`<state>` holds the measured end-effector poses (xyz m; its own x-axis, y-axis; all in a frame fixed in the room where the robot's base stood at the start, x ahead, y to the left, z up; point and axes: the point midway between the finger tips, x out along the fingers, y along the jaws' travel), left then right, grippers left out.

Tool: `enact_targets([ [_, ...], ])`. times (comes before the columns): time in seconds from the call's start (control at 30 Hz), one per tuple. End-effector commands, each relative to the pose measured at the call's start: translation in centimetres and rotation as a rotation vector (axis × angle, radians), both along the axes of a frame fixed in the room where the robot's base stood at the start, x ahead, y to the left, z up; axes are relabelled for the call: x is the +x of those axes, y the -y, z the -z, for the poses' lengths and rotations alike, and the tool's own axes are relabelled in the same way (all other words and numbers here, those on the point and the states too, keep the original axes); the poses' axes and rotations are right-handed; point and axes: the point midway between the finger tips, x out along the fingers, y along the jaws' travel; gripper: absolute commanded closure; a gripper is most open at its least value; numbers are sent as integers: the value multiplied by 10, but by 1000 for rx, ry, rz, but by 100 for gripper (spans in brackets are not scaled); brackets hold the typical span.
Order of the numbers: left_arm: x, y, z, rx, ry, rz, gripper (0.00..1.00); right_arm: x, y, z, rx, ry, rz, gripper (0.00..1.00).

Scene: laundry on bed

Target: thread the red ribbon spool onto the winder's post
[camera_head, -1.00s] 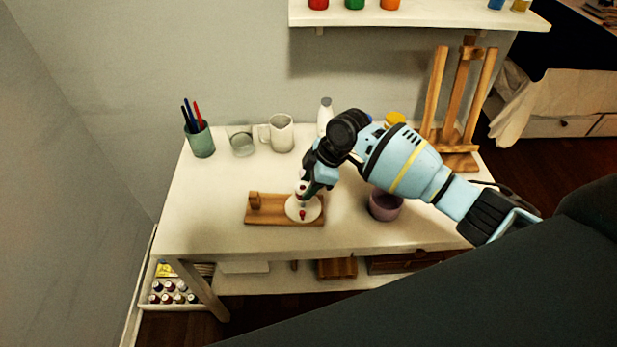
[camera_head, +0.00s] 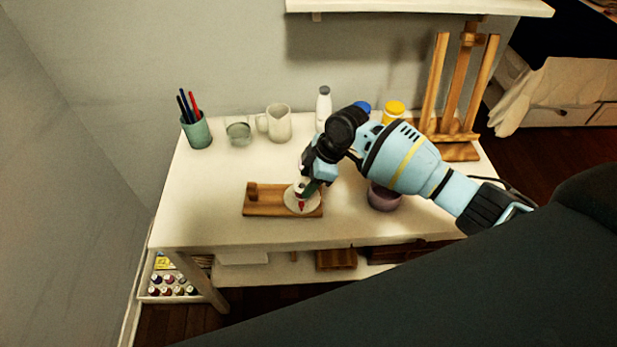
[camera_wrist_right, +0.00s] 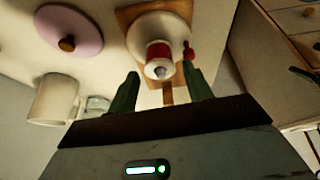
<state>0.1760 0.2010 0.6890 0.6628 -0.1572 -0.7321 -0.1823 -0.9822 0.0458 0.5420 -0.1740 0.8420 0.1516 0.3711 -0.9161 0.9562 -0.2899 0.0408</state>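The winder is a wooden board (camera_head: 262,212) with a white disc (camera_head: 308,209), on the middle front of the table. In the right wrist view, the red ribbon spool (camera_wrist_right: 158,52) is white with a red band and stands over the disc (camera_wrist_right: 140,36). A grey metal tip shows at its centre, apparently the post through it. A red knob (camera_wrist_right: 188,52) sits beside it. My right gripper (camera_wrist_right: 161,82) is open, its green fingers apart on either side of the spool's near end, with visible gaps. My left gripper is out of view.
Behind are a mug (camera_head: 279,124), a glass (camera_head: 238,132), a pen cup (camera_head: 197,132), a white bottle (camera_head: 323,104) and an easel (camera_head: 459,90). The table's left front is clear.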

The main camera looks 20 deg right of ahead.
Motion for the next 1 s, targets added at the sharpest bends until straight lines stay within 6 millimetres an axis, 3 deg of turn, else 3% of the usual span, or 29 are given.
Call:
enact_targets([
  [0.1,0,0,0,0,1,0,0,0,0,0,0,0,0,37],
  [0.43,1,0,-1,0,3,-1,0,0,2,-5,1,2,-1,37],
  [0.8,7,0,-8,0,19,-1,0,-8,22,-55,-1,4,1,37],
  [1.0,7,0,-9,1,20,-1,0,-11,28,-70,0,1,0,37],
])
